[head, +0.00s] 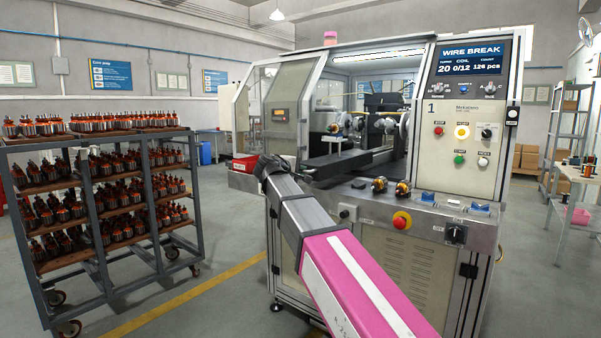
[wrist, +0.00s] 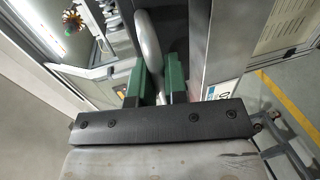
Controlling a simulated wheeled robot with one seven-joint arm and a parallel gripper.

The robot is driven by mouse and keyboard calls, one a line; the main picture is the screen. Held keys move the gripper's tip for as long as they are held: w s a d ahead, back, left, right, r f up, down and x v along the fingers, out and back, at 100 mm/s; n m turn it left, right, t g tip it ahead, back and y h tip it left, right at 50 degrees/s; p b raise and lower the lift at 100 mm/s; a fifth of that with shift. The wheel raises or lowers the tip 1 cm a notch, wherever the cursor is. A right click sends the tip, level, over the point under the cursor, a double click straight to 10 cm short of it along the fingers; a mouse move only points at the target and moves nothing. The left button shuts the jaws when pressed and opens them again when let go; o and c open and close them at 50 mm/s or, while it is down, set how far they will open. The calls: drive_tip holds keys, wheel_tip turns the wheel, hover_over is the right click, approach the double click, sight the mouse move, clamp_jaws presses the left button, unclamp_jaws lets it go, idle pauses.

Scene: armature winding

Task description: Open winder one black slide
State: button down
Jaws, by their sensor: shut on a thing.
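Winder one (head: 470,120) stands at centre right, marked 1, with WIRE BREAK on its screen. A long black slide-like bar (head: 345,160) lies across the front of its open bay, below the winding parts. My gripper (wrist: 156,80) has two green fingers shut on a grey curved handle (wrist: 150,45) in the wrist view. I cannot tell which part of the machine the handle belongs to. In the head view my arm reaches to the machine's left front, and the fingertips are hidden there.
A wheeled rack (head: 90,245) of armatures stands at left. Floor between rack and machine is clear.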

drive_tip(key=c, duration=1.2)
unclamp_jaws()
drive_tip(key=shift+o, duration=0.2)
drive_tip(key=shift+s, duration=0.1)
drive_tip(key=v, duration=1)
drive_tip(key=shift+s+a, duration=0.2)
